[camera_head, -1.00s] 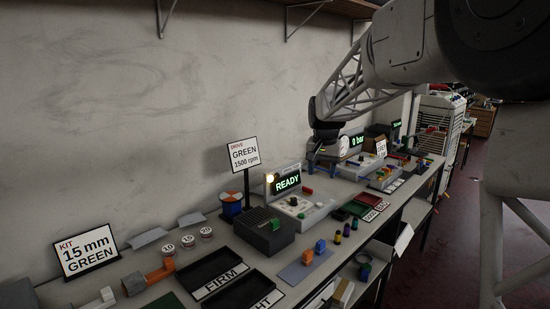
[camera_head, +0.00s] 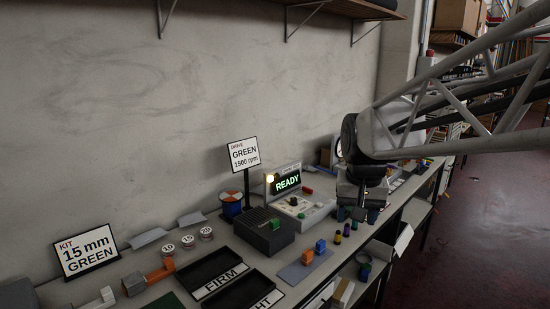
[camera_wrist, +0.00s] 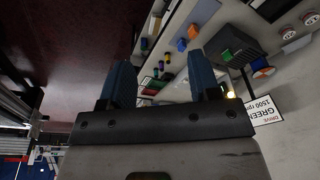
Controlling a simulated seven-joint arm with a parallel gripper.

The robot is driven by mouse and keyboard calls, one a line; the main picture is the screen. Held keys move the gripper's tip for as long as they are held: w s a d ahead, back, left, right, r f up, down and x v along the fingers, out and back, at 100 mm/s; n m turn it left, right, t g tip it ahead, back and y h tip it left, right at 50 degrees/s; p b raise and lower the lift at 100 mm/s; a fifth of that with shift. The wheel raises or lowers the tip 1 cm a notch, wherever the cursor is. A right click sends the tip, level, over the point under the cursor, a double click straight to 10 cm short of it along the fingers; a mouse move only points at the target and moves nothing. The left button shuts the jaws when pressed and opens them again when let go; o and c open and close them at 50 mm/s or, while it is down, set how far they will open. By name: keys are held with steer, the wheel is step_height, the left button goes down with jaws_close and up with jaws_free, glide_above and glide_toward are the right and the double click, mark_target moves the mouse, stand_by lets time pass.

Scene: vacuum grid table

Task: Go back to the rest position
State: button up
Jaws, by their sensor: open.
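My gripper (camera_head: 357,214) hangs over the right part of the bench in the head view, its blue fingers pointing down. In the wrist view its two blue fingers (camera_wrist: 160,85) stand wide apart with nothing between them. The bench (camera_wrist: 177,88) shows beyond the fingers. In the head view my arm reaches in from the right and hides part of the bench's far end.
A READY display unit (camera_head: 290,199) stands left of my gripper, with a dark box (camera_head: 264,231) and a GREEN 1500 rpm sign (camera_head: 244,154) beside it. Orange and blue blocks (camera_head: 313,250) lie in front. A shelf (camera_head: 330,8) overhangs the wall. The red floor (camera_head: 490,230) at right is clear.

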steer(key=s+f, duration=0.4)
steer(key=s, duration=0.6)
steer(key=s+d+f+n, duration=0.1)
steer(key=s+f, duration=0.2)
steer(key=s, duration=0.8)
steer(key=shift+f+n+t, duration=0.3)
steer(key=shift+f, duration=0.1)
steer(key=shift+w+d, duration=0.1)
stand_by(0.4)
